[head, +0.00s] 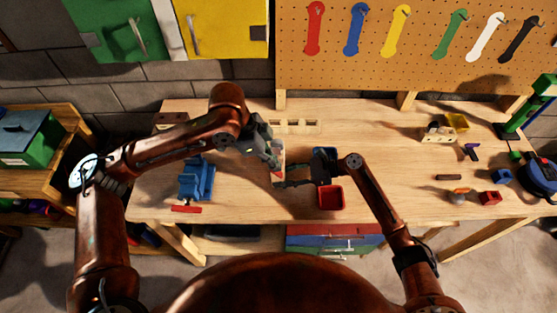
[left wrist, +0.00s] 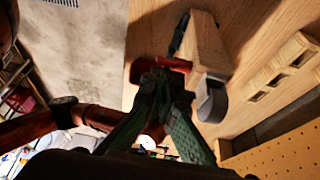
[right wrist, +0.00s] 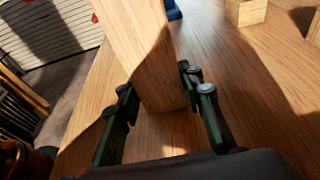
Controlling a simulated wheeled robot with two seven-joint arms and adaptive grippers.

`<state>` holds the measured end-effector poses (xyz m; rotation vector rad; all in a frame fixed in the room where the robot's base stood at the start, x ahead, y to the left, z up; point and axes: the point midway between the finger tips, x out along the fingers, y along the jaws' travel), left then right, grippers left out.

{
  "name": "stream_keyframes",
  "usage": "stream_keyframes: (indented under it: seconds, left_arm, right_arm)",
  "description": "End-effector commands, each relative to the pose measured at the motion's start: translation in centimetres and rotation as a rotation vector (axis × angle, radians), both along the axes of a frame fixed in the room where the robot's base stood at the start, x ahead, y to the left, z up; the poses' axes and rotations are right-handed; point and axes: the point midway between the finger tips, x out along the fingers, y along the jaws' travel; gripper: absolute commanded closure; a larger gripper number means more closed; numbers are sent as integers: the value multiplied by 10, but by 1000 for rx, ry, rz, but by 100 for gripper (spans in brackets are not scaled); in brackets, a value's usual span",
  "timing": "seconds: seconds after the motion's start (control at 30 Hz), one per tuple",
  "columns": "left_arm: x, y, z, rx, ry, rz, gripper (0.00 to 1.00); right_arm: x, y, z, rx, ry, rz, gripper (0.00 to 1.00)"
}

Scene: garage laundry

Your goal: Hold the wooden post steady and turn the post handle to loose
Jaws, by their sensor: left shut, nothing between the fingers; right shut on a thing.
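The wooden post (right wrist: 140,45) stands on the bench between the fingers of my right gripper (right wrist: 157,87), which is shut on it low down. In the head view the right gripper (head: 283,184) reaches the post from the right. A red handle (left wrist: 172,64) sticks out from the post (left wrist: 208,45) in the left wrist view, and a grey rounded part (left wrist: 212,102) shows on another side. My left gripper (left wrist: 163,76) is shut, its fingertips together at the red handle and overlapping it in view; whether they touch it is unclear. The handle's far end is partly hidden.
A red bin (head: 330,197) stands right of the post, near the right gripper. A blue vise-like object (head: 196,180) stands at left. A wooden block with slots (head: 293,126) lies at the back. Small parts and tools lie at right. The bench between them and the bin is mostly clear.

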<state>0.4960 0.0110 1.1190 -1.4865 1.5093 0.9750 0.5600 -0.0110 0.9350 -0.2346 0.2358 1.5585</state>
Motion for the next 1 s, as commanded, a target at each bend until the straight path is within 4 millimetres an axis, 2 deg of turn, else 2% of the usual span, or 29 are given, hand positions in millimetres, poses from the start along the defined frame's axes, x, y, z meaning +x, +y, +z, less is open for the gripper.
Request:
stream_keyframes:
  seconds: [0.33, 1.0]
  left_arm:
    - [0, 0, 0, -4, 1, 1, 100]
    - [0, 6, -2, -119, 6, -1, 100]
  right_arm:
    - [0, 0, 0, 0, -1, -1, 79]
    - [0, 0, 0, 0, -1, -1, 79]
